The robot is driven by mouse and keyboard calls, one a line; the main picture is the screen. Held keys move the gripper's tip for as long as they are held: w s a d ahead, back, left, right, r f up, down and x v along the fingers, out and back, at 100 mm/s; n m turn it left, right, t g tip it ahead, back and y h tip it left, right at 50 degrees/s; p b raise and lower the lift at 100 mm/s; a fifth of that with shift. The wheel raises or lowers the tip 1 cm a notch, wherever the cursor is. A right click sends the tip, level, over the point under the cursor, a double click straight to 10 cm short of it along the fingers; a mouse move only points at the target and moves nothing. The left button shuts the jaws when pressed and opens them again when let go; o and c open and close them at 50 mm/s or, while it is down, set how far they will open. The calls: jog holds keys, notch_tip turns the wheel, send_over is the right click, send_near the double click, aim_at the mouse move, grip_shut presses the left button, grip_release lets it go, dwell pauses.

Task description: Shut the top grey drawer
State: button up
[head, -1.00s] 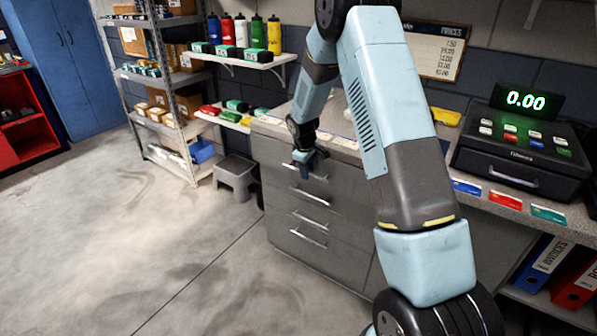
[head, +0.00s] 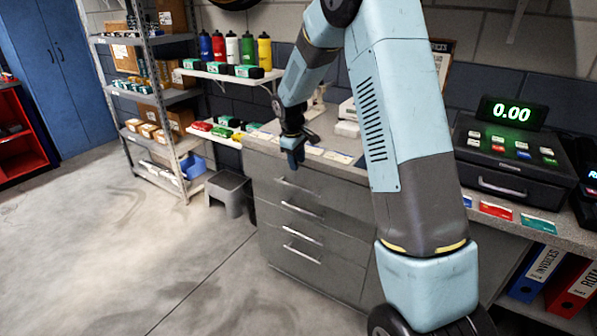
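The grey drawer cabinet (head: 322,275) stands under the counter in the head view, with several drawers and bar handles. The top grey drawer (head: 325,193) is directly below the counter, and its handle (head: 287,181) is partly in shade. Its front looks flush or nearly flush with the fronts below; a small gap cannot be ruled out. My gripper (head: 294,160) points down at the counter's front edge, above the top drawer's handle and seemingly apart from it. The fingers are small and dark, so their opening cannot be made out. My arm hides the cabinet's right part.
Small cards and a white device lie on the counter (head: 262,146). A cash register (head: 515,165) stands at right, with binders (head: 540,270) below. A grey stool (head: 230,190) and metal shelving stand left of the cabinet. The floor in front is clear.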

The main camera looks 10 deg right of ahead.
notch_tip(320, 180, up, 2)
jog(key=shift+s+a, duration=0.15)
